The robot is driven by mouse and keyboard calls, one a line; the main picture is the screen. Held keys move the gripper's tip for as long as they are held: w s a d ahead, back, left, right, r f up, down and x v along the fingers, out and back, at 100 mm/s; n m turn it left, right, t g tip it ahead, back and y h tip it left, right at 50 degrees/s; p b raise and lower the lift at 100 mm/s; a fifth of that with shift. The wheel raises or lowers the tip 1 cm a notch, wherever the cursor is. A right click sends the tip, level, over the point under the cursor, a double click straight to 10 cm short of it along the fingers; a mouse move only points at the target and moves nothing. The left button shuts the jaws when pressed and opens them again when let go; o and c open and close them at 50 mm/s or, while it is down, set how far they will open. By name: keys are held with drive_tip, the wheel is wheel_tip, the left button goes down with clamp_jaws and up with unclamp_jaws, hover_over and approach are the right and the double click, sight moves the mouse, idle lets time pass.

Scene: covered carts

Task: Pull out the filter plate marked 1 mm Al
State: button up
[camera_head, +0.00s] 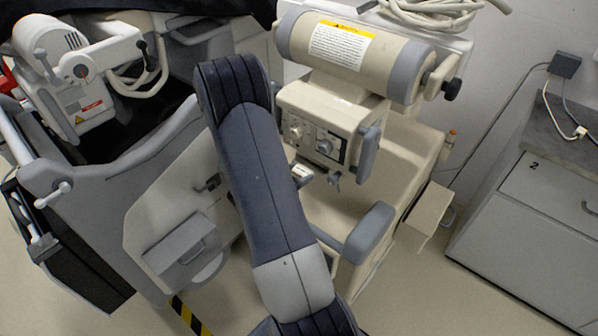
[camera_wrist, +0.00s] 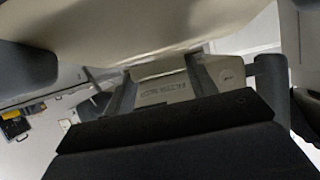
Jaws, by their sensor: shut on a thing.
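My gripper (camera_wrist: 160,78) is up against the underside of the beige collimator box, with one finger on each side of a pale beige part (camera_wrist: 165,90) that bears faint raised lettering. It is shut on a plate there, mostly hidden by the fingers and dark palm; I cannot read a 1 mm Al mark. In the head view the collimator box (camera_head: 320,115), with knobs on its front, sits under the cylindrical tube housing (camera_head: 350,50). My arm crosses in front of the box's left side and hides most of my gripper.
A covered cart (camera_head: 150,190) is on the left. A grey cabinet (camera_head: 530,235) marked 2 stands on the right.

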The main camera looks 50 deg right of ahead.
drive_tip(key=shift+s+a+p, duration=0.2)
drive_tip(key=shift+a+p, duration=0.05)
drive_tip(key=shift+a, duration=1.9)
drive_tip(key=shift+s+a+p, duration=0.2)
drive_tip(key=shift+a, duration=1.95)
